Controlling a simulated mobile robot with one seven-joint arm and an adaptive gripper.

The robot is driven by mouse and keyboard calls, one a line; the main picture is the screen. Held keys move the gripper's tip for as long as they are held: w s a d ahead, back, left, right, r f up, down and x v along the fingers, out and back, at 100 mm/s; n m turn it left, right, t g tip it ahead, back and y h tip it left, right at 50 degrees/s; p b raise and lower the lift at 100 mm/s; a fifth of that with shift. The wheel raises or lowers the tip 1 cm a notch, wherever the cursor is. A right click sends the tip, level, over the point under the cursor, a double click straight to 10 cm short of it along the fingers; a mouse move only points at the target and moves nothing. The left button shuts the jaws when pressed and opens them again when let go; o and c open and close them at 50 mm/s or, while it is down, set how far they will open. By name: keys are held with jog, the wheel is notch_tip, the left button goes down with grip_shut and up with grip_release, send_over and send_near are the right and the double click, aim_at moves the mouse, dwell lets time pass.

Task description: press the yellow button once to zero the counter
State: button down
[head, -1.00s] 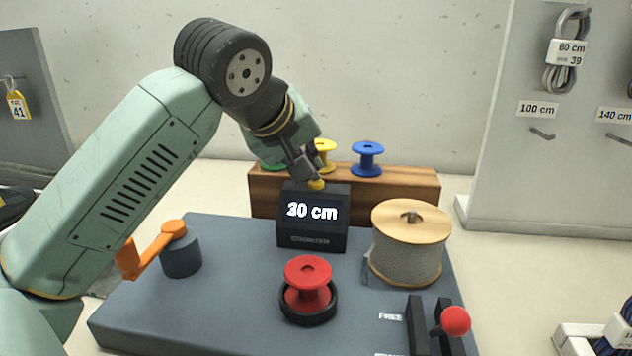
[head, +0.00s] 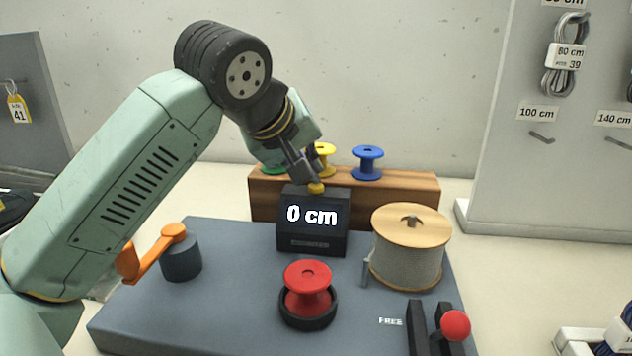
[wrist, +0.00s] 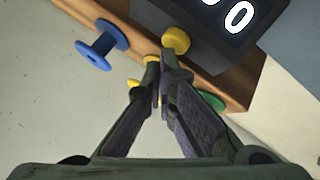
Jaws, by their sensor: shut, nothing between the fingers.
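The black counter box (head: 312,232) stands at the back of the grey board, and its display reads "0 cm". The yellow button (head: 316,188) is on top of the box; it also shows in the wrist view (wrist: 176,40). My gripper (head: 313,180) is shut and empty, with its fingertips right at the button in the head view. In the wrist view the shut fingertips (wrist: 157,72) appear just beside the button. I cannot tell for certain whether they touch it.
A wooden rack (head: 400,190) with green, yellow and blue spools stands behind the counter. On the board (head: 225,300) are an orange crank (head: 150,250), a red spool (head: 308,285), a cord reel (head: 408,250) and a red-knobbed lever (head: 455,325).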

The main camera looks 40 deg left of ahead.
aim_at(311, 184)
jog(key=shift+r, duration=0.5)
jog(key=shift+r+p, duration=2.05)
jog(key=shift+r, duration=0.5)
